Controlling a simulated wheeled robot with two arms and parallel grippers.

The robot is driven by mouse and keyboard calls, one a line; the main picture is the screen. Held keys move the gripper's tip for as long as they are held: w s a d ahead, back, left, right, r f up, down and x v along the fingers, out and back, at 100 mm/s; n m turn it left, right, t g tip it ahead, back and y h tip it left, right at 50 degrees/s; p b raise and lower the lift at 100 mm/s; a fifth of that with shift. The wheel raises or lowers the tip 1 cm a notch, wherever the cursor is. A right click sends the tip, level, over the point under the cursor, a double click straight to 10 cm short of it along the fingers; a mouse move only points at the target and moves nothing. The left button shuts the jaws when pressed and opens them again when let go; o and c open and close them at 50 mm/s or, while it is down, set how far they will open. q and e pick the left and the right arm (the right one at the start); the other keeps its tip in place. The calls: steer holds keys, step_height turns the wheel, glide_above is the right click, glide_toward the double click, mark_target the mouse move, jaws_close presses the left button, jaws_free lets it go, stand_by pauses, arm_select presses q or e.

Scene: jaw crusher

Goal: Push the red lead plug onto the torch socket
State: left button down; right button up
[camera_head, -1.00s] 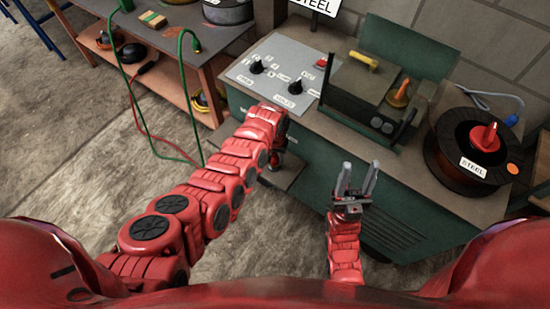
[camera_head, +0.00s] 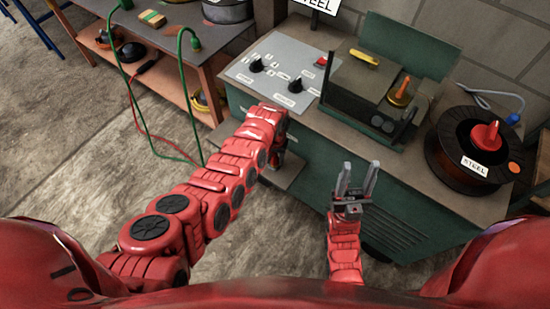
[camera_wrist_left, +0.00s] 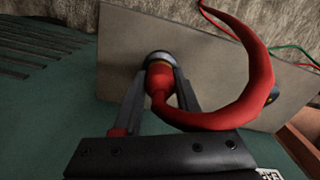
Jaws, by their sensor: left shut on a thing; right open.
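In the left wrist view, the red lead plug (camera_wrist_left: 159,82) sits between the two fingers of my left gripper (camera_wrist_left: 161,72), which is shut on it. The plug's front end meets a round metal ring with a yellow band, the torch socket (camera_wrist_left: 157,57), on a grey panel. I cannot tell how deep the plug sits. Its thick red lead (camera_wrist_left: 262,75) curves to the right and up. In the head view, my left wrist hides the plug and socket at the green machine's front. My right gripper (camera_head: 357,180) is open and empty in front of the machine.
The green machine (camera_head: 330,150) carries a control panel (camera_head: 270,72), a dark box with yellow and orange parts, and a wire reel marked STEEL (camera_head: 475,150). A bench (camera_head: 225,45) stands at the left with hanging green and red leads. Floor at the left is open.

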arm_select(q)
steer(key=shift+f, duration=0.25)
steer(key=shift+c, duration=1.9)
jaws_free()
steer(key=shift+r, duration=0.1)
steer(key=shift+w+r, duration=0.1)
steer(key=shift+r, duration=0.4)
step_height(320, 180, up, 10)
steer(key=shift+r, duration=0.25)
step_height(320, 180, up, 6)
steer(key=p, duration=0.2)
steer(key=shift+f+p, duration=0.1)
steer(key=shift+p, duration=0.25)
steer(key=shift+f, duration=0.1)
